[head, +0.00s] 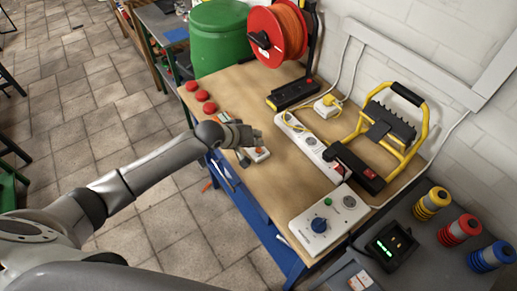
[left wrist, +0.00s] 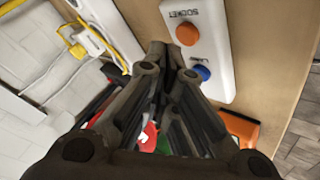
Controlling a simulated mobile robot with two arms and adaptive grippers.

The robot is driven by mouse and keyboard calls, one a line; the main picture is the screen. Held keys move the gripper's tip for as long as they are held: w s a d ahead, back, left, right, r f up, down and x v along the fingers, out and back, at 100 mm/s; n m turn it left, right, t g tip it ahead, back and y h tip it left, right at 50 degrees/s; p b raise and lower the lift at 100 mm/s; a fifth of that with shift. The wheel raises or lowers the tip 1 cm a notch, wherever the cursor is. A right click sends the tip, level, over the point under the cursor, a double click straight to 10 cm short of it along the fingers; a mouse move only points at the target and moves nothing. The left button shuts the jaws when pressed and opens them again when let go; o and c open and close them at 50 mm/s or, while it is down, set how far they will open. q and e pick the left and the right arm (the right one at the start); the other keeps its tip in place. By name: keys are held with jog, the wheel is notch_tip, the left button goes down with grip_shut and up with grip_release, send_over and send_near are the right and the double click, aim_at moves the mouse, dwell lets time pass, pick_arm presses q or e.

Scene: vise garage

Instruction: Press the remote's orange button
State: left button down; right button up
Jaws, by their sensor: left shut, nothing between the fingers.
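The remote (head: 261,156) is a small white box lying on the wooden bench top, with the orange button (head: 259,150) on its face. In the left wrist view the white remote (left wrist: 222,60) shows larger, with the orange button (left wrist: 187,33) near the word SOCKET and a blue button (left wrist: 203,73) near a second label. My left gripper (head: 257,138) is shut and empty beside the remote. In the left wrist view its closed fingertips (left wrist: 172,48) lie just beside the orange button in the picture; I cannot tell whether they touch the remote. My right gripper is not in view.
The bench top (head: 250,90) also holds red domed buttons (head: 202,95), white power strip (head: 312,147), yellow-framed lamp (head: 391,125) and control box with blue knob (head: 320,222). A red cable reel (head: 264,30) stands at the back. Bare wood surrounds the remote's right side.

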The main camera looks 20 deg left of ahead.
pick_arm(q)
jog(key=shift+f, duration=0.1)
jog(key=shift+f, duration=0.35)
jog(key=shift+f, duration=0.45)
dwell(0.9)
jog(key=shift+r+p, duration=0.85)
jog(key=shift+p, duration=0.15)
notch_tip(320, 180, up, 5)
jog(key=p, duration=0.5)
jog(key=shift+r, duration=0.1)
